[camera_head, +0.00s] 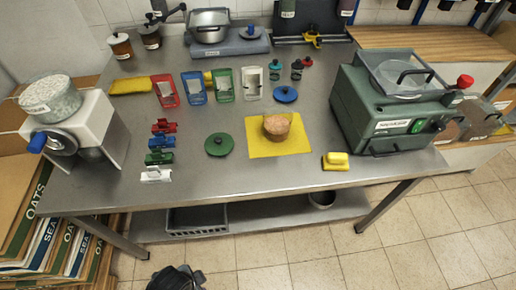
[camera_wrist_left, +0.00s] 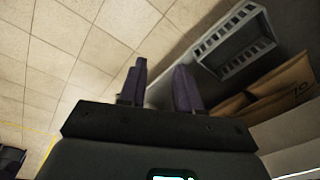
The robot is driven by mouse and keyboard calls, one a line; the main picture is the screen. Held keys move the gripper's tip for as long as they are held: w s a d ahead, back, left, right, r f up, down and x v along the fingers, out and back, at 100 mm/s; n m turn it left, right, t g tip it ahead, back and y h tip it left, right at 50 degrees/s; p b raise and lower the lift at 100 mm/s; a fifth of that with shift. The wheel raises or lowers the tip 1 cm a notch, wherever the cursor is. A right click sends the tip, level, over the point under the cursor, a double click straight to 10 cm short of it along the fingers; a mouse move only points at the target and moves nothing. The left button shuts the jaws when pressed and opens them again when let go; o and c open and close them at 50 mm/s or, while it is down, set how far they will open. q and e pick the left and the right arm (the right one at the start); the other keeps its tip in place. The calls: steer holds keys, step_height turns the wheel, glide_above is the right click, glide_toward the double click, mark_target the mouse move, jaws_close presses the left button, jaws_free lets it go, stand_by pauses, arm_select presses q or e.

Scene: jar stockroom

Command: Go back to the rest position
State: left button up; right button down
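My left gripper (camera_wrist_left: 160,78) shows in the left wrist view with its two dark fingers apart and nothing between them. Floor tiles lie behind it. In the head view a black part of my own (camera_head: 176,278) shows at the bottom edge, in front of the table and clear of it; its fingers cannot be made out. My right gripper cannot be identified in either view.
The steel table (camera_head: 225,180) carries jars, coloured scoops, clips, lids, a cork piece on a yellow mat (camera_head: 262,150) and a green machine (camera_head: 390,100). A grey crate (camera_head: 197,220) is on the lower shelf. Sacks (camera_head: 50,240) stand left. Floor in front is clear.

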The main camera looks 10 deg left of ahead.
arm_select(q)
steer(key=w+r+n+t+p, duration=0.1)
steer(key=r+n+p, duration=0.2)
steer(key=r+p, duration=1.1)
steer(key=w+a+r+n+t+p, duration=0.1)
steer(key=w+r+n+p, duration=0.1)
steer(key=r+p, duration=1.1)
step_height(320, 180, up, 5)
steer(key=shift+w+a+f+n+p, duration=0.15)
steer(key=shift+w+a+n+p, duration=0.1)
steer(key=shift+n+p, duration=0.15)
